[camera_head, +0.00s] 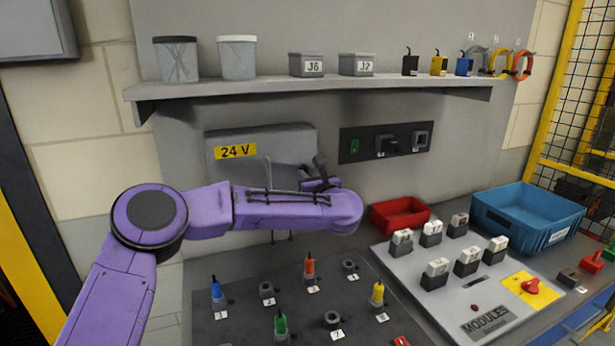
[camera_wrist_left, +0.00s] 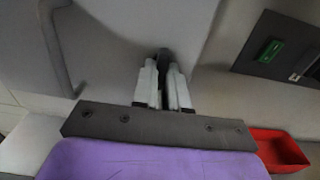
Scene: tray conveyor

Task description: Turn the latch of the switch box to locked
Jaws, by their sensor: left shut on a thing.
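The grey switch box (camera_head: 286,139) with a yellow "24 V" label hangs on the back wall below the shelf. Its door also fills the top of the left wrist view (camera_wrist_left: 125,22). A grey handle (camera_wrist_left: 58,50) stands out from the door. My left gripper (camera_head: 318,166) is at the box's lower right part, with my purple forearm in front of the lower edge. In the left wrist view its fingers are shut on a small dark piece, seemingly the latch (camera_wrist_left: 164,55). The fingers hide most of it, so its angle is unclear. My right gripper is not in view.
A dark switch panel (camera_head: 365,146) is right of the box. A red bin (camera_head: 400,216), a blue bin (camera_head: 530,212) and a modules panel (camera_head: 405,275) stand at the right. A board (camera_head: 245,325) with coloured plugs lies below my arm. The shelf (camera_head: 310,87) runs above.

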